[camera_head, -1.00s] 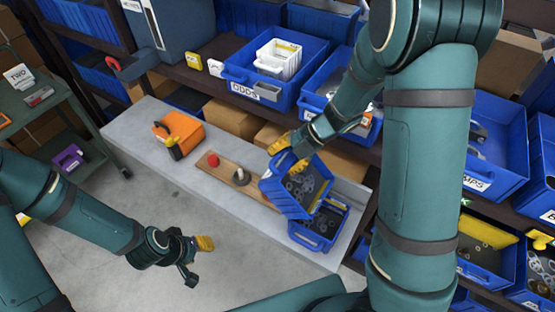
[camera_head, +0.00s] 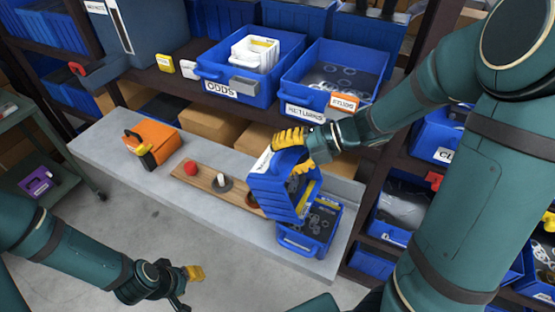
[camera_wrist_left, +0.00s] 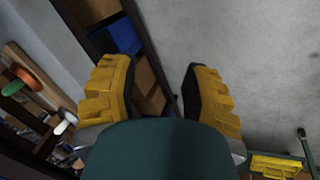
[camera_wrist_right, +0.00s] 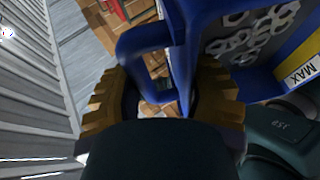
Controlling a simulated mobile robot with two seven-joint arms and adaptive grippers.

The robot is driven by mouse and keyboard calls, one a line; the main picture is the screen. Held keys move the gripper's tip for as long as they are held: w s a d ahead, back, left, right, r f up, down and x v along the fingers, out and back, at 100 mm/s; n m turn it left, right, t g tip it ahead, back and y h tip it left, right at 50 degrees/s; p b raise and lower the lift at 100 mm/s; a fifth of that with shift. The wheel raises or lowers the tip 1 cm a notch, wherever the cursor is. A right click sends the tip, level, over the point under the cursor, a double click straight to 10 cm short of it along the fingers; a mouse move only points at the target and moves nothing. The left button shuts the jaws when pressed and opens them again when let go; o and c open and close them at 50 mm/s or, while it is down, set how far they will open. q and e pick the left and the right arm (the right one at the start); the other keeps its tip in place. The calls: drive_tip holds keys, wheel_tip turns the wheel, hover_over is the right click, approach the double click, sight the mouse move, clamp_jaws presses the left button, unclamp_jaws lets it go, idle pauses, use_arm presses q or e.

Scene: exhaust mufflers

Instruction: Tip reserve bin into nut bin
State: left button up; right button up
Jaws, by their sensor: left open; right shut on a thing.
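My right gripper (camera_head: 298,153) is shut on the handle of a blue bin (camera_head: 272,190), likely the reserve bin. This bin is tilted steeply above a second blue bin (camera_head: 296,243) on the bench, likely the nut bin. Grey nuts (camera_head: 322,217) show in the lower bin. In the right wrist view the held bin's blue handle (camera_wrist_right: 143,40) is between the fingers, and nuts (camera_wrist_right: 250,35) lie inside it beside a MAX label (camera_wrist_right: 300,76). Whether any nuts are falling cannot be seen. My left gripper (camera_head: 188,288) is open and empty, low in front of the bench.
The grey bench (camera_head: 110,145) carries an orange container (camera_head: 152,142) and a wooden board (camera_head: 200,178) with a red knob. Shelf bins stand behind, including ODDS (camera_head: 285,50) and RETURNS (camera_head: 340,70). A green cart (camera_head: 30,130) is at the left.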

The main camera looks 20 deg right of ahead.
drive_tip(key=s+b, duration=0.1)
drive_tip(key=d+t+y+b, duration=0.1)
drive_tip(key=b, duration=0.1)
drive_tip(key=shift+s+d+f+n, duration=0.15)
drive_tip(key=shift+s+d+n, duration=0.05)
drive_tip(key=shift+s+n, duration=0.15)
use_arm(q)
wheel_tip(320, 180, down, 6)
drive_tip(key=s+b, duration=0.1)
drive_tip(key=b, duration=0.1)
drive_tip(key=shift+s+d, duration=0.2)
drive_tip(key=shift+s, duration=0.2)
use_arm(e)
drive_tip(key=shift+s+d+r+t+y, duration=0.25)
drive_tip(key=shift+s+d+t+y, duration=0.15)
drive_tip(key=shift+s+y, duration=0.1)
use_arm(q)
drive_tip(key=shift+g, duration=0.3)
drive_tip(key=shift+r, duration=0.15)
